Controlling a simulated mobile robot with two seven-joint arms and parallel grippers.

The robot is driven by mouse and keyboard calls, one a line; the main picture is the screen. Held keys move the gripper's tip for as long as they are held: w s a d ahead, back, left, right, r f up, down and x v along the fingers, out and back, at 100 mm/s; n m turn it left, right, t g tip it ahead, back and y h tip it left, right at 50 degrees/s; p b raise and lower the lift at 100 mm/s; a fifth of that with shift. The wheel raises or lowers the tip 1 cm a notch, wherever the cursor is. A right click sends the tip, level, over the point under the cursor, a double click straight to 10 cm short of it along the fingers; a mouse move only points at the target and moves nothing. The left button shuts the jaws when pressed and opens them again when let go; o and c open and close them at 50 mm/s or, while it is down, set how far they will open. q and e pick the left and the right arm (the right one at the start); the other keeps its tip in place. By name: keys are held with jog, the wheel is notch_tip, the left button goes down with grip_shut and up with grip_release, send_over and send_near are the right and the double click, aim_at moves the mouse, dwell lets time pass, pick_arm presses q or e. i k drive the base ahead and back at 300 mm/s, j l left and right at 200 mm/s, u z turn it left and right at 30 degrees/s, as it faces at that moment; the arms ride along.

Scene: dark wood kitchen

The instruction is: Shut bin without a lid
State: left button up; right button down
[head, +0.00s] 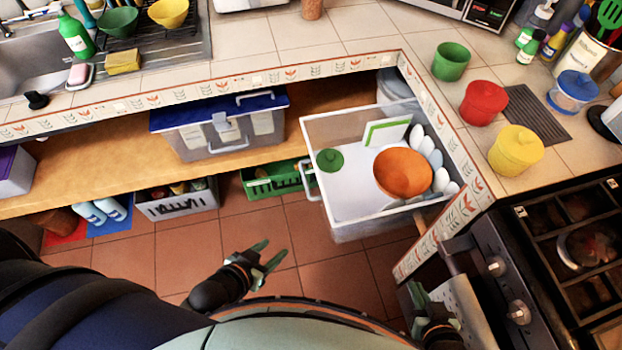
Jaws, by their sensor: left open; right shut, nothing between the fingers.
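A white bin without a lid (322,202) juts out from under the counter at the corner, over the tiled floor. It holds an orange bowl (402,172), a green round item (330,160), a green-edged board and several pale oval items. A handle (306,181) is on its left side. My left gripper (274,248) is open and empty, left of and nearer than the bin, apart from it. My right gripper (417,291) is shut and empty, below the bin's right side in the picture, near the oven.
A clear bin with a blue lid (218,118) stands on the wooden shelf (90,160). A green crate (262,188) and grey crate (178,207) are below it. The oven (492,265) is close on the right. The floor between the crates and my body is clear.

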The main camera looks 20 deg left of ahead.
aim_at(352, 205)
jog(key=i+j, duration=0.15)
jog(key=j, duration=0.15)
jog(key=i+j, duration=0.1)
jog(key=j, duration=0.25)
jog(key=i+j+z, duration=0.1)
jog(key=z, duration=0.25)
jog(key=j+z, duration=0.35)
jog(key=i, duration=0.05)
